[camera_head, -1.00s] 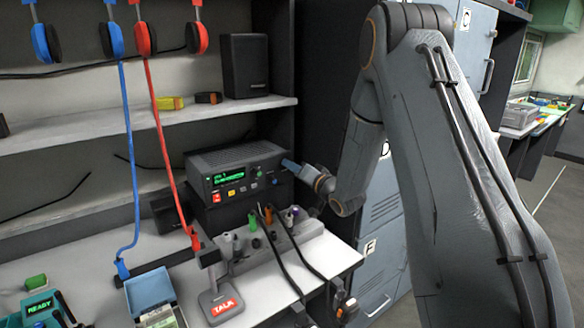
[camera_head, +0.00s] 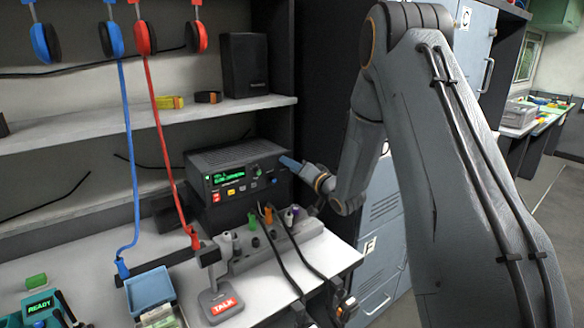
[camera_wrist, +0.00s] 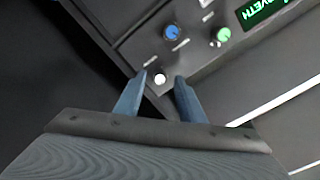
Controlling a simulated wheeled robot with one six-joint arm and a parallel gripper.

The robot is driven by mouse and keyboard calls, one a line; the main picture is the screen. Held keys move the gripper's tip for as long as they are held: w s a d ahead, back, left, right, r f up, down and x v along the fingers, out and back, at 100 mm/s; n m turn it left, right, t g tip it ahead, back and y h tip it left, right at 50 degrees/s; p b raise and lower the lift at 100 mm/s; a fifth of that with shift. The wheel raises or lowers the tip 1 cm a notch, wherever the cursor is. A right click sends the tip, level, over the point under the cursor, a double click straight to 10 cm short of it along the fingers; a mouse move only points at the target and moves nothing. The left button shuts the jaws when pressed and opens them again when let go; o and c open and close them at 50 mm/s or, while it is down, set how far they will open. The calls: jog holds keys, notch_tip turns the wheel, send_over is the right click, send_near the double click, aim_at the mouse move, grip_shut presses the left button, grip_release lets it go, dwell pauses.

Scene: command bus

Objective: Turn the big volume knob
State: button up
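The black radio unit (camera_head: 238,158) stands under the shelf, with a green lit display (camera_head: 235,188) on its front. In the wrist view its panel holds a blue-faced knob (camera_wrist: 172,33), a green-faced knob (camera_wrist: 220,36) and a small white round part (camera_wrist: 160,78) at the panel's edge. I cannot read which is labelled volume. My gripper (camera_head: 287,162) is at the radio's right side. In the wrist view my gripper (camera_wrist: 158,90) is open, its two blue fingers on either side of the white part. Contact cannot be told. The coloured knobs lie beyond the fingertips.
Below the radio, a grey block (camera_head: 270,250) carries several coloured plugs and cables. A stand marked TALK (camera_head: 220,304) is in front. Red and blue headset cords hang at left. A black speaker (camera_head: 245,65) sits on the shelf (camera_head: 150,119). Grey lockers (camera_head: 385,225) stand at right.

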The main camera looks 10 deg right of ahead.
jog(key=b+v, duration=0.1)
jog(key=v, duration=0.7)
jog(key=shift+b, duration=0.4)
jog(key=s+f+n+g+h, duration=0.2)
jog(key=s+f+g+h, duration=0.45)
jog(key=s, duration=0.35)
jog(key=s+a+f+n+g, duration=0.1)
jog(key=s+g, duration=0.3)
jog(key=s, duration=0.8)
jog(key=s+a+n+g, duration=0.1)
jog(key=s+a+g, duration=0.2)
jog(key=s, duration=1)
jog(key=shift+s+f+n+g, duration=0.25)
jog(key=shift+f+n+g, duration=0.15)
jog(key=shift+g, duration=0.85)
